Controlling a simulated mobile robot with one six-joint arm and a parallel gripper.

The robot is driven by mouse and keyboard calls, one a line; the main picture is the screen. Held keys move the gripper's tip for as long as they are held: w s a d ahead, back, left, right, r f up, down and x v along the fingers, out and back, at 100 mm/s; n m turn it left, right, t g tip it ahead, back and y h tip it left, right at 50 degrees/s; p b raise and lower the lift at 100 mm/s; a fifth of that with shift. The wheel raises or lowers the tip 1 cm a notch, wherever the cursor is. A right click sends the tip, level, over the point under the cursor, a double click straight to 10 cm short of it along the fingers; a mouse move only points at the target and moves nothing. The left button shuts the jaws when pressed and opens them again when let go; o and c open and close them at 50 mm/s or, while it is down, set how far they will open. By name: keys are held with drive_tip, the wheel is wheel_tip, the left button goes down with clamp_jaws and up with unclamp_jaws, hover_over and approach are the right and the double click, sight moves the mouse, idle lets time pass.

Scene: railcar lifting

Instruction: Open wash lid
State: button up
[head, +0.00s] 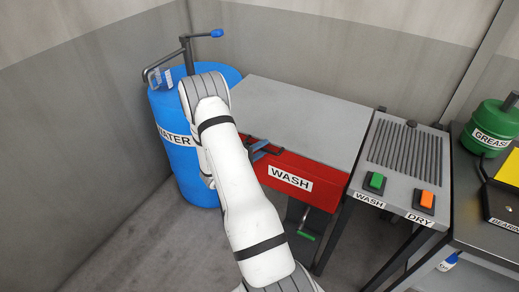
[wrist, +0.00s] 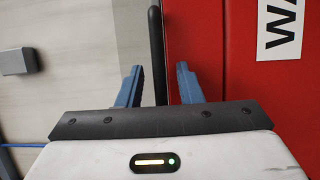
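The wash station has a grey lid (head: 300,115) lying flat and closed over a red front (head: 325,190) labelled WASH. In the wrist view the red panel (wrist: 235,90) fills the right side, with part of the white label (wrist: 280,30). A black bar (wrist: 155,45), seemingly the lid handle, runs up between my fingertips. My gripper (wrist: 160,80) has its two blue fingers spread, one on each side of the bar, with gaps. In the head view my gripper (head: 264,150) is at the red front, partly hidden by my white arm.
A blue WATER barrel (head: 180,175) with a pump stands left of the station. To the right are a panel with a green WASH button (head: 376,181) and an orange DRY button (head: 427,199), then a green GREASE can (head: 492,125). Grey walls close in behind.

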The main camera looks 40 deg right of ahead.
drive_tip(key=shift+c, duration=0.4)
clamp_jaws()
